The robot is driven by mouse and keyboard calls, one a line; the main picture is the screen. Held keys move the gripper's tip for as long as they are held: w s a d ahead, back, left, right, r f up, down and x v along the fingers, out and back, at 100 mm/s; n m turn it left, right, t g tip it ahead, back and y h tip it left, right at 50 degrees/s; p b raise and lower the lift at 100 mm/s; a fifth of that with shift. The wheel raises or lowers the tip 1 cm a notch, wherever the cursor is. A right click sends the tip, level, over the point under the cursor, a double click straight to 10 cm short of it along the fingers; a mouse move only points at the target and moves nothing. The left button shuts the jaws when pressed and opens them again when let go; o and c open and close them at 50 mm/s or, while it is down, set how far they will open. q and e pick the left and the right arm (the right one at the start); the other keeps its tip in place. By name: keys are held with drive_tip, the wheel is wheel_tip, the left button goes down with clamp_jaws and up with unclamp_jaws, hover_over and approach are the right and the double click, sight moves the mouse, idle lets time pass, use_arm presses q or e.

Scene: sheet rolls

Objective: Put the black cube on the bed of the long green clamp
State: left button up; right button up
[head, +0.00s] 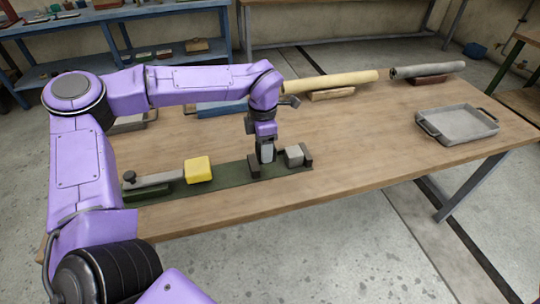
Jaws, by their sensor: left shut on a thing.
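The long green clamp (228,182) lies along the front of the table. A yellow block (198,169) sits on its left part, beside a grey bar (155,180). A small grey block (294,155) and a dark end piece (308,155) are at its right end. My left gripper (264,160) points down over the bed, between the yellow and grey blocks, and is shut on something. A dark block (253,166) at its tip looks like the black cube, though it is hard to separate from the fingers. Contact with the bed is unclear. My right gripper is out of view.
A grey tray with handles (458,124) stands at the right. A cream roll (330,82) and a grey roll (428,69) rest on supports at the back. A blue item (220,109) lies behind my left arm. The table between clamp and tray is clear.

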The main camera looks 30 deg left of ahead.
use_arm(q)
drive_tip(key=w+f, duration=0.3)
drive_tip(key=shift+a+f, duration=0.15)
wheel_tip(320, 180, down, 3)
drive_tip(key=shift+w+f, duration=0.1)
drive_tip(key=shift+f, duration=0.1)
drive_tip(key=shift+f, duration=0.15)
drive_tip(key=o, duration=1.1)
drive_tip(key=shift+o, duration=0.5)
drive_tip(key=shift+r, duration=0.5)
wheel_tip(320, 180, up, 12)
drive_tip(key=shift+f, duration=0.25)
